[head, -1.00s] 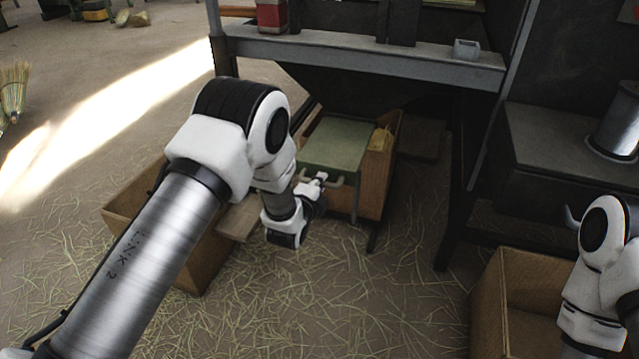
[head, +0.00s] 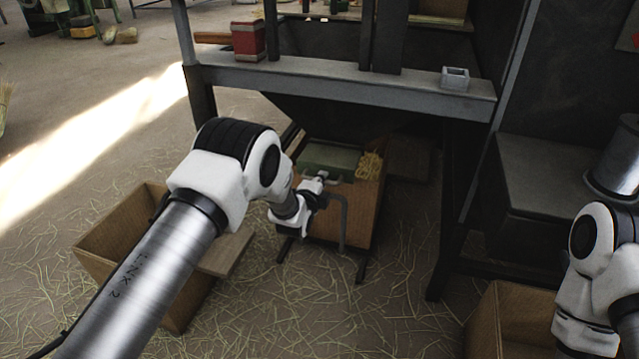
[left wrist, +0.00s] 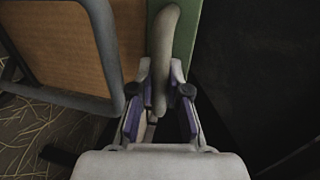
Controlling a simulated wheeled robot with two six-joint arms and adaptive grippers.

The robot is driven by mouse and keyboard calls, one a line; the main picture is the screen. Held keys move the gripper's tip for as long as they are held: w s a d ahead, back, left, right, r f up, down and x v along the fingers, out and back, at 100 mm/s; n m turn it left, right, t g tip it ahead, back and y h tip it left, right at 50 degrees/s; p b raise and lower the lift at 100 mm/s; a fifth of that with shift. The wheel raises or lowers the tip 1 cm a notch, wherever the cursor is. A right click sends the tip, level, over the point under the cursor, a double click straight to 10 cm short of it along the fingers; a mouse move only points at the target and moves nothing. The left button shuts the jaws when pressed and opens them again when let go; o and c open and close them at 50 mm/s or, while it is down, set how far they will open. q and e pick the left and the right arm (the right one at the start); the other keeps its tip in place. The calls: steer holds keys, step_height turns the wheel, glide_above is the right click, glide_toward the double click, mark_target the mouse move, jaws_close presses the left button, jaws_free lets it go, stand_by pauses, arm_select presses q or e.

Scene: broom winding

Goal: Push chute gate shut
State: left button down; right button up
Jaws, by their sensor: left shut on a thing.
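The green chute gate (head: 330,157) is a flat plate under the dark hopper (head: 345,115), above a brown box (head: 365,205). Only a short stretch of the plate shows in front of the hopper. My left gripper (head: 320,180) is at the gate's front edge. In the left wrist view, my left gripper (left wrist: 160,95) is shut on the gate's pale handle (left wrist: 163,50), with the green plate (left wrist: 186,40) just beside it. My right arm shows at the right edge of the head view, but its gripper is out of the picture.
Yellow straw (head: 370,165) shows at the brown box's right side. A grey bent bar (head: 343,215) stands before that box. An open box (head: 135,235) is at the left, another (head: 500,320) at lower right. A grey beam (head: 340,80) crosses above the hopper.

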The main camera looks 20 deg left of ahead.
arm_select(q)
steer(key=shift+w+r, duration=0.15)
steer(key=shift+r, duration=0.05)
steer(key=c, duration=1.1)
jaws_free()
steer(key=shift+f, duration=0.15)
steer(key=shift+c, duration=0.2)
steer(key=v, duration=1.2)
steer(key=shift+d, duration=0.1)
